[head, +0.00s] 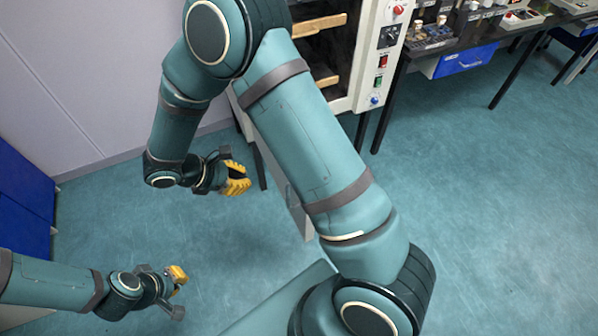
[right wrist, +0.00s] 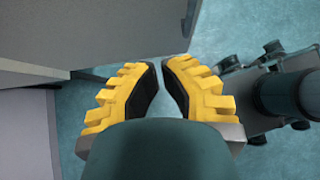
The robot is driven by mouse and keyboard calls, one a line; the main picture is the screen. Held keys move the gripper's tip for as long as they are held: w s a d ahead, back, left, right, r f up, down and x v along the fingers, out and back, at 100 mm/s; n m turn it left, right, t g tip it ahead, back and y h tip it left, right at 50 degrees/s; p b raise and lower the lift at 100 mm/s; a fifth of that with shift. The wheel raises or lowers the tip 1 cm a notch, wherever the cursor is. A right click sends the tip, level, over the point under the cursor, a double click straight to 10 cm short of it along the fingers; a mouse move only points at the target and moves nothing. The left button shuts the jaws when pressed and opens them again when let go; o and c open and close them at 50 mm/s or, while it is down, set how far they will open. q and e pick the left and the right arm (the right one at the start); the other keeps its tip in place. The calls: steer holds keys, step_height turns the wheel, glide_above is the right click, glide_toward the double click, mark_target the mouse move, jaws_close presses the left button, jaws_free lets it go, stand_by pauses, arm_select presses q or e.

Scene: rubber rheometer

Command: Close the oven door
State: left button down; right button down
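The white oven (head: 366,60) stands at the top middle of the head view. Its front is open and shows shelves inside; my right arm hides much of it. A light grey upright panel (head: 298,212), partly behind my right arm, may be its door; I cannot tell its full outline. My right gripper (head: 238,178) is left of the oven, low over the floor. In the right wrist view its yellow fingers (right wrist: 160,65) nearly meet with nothing between them, and a grey panel (right wrist: 90,40) lies beyond them. My left gripper (head: 177,276) is at lower left, away from the oven.
A dark bench (head: 475,35) with small items and a blue drawer (head: 465,60) stands right of the oven. Blue cabinets (head: 25,205) stand at far left by a pale wall (head: 85,90). The teal floor (head: 480,200) is open at right.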

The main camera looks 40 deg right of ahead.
steer(key=d+r+x, duration=0.2)
steer(key=x, duration=1.1)
steer(key=shift+s, duration=0.35)
steer(key=shift+d, duration=0.2)
